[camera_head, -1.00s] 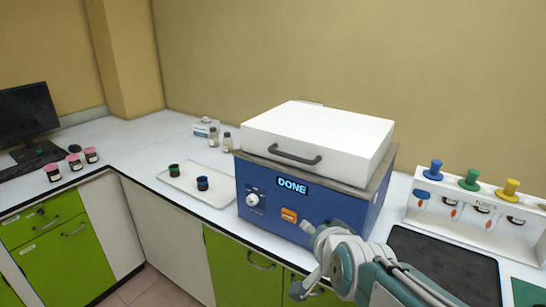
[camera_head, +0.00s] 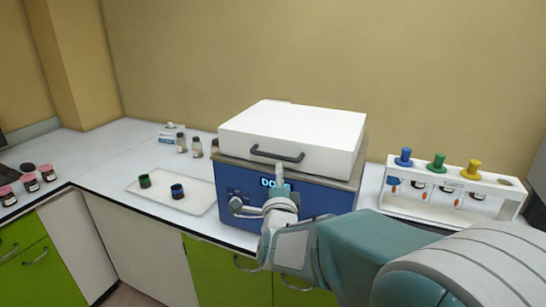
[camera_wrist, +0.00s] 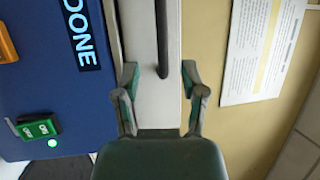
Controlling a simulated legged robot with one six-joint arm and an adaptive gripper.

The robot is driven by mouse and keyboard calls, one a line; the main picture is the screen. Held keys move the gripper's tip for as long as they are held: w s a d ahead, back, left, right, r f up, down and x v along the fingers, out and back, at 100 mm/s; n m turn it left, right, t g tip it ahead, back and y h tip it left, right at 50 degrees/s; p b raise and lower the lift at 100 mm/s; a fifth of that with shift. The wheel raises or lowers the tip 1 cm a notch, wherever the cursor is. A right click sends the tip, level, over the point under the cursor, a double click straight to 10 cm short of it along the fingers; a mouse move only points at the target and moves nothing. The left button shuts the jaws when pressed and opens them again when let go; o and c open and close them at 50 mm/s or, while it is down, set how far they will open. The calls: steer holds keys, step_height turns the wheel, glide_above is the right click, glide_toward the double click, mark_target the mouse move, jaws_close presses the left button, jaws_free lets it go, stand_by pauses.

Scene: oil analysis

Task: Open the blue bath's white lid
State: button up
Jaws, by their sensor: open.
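The blue bath (camera_head: 230,176) stands on the counter with its white lid (camera_head: 300,128) closed flat on top. A dark bar handle (camera_head: 277,153) runs along the lid's front face. My gripper (camera_head: 280,180) is in front of the bath, just below the handle, and partly covers the DONE display (camera_head: 268,184). In the wrist view my gripper (camera_wrist: 160,78) is open and empty, with fingers apart. There the handle (camera_wrist: 162,40) lies lengthwise in line with the gap between the fingers. I cannot tell the distance left between them. The display also shows in the wrist view (camera_wrist: 80,32).
A white tray (camera_head: 200,196) with a green and a dark blue cup is left of the bath. A white rack (camera_head: 400,203) with coloured funnels stands to its right. Small bottles and pink-capped jars (camera_head: 30,182) are farther left. The wall is behind.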

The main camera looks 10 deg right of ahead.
mark_target(275, 157)
steer(key=x, duration=0.8)
steer(key=shift+w+a, duration=0.1)
steer(key=shift+a, duration=0.15)
steer(key=shift+d, duration=0.1)
steer(key=c, duration=0.6)
steer(key=shift+a, duration=0.35)
jaws_close()
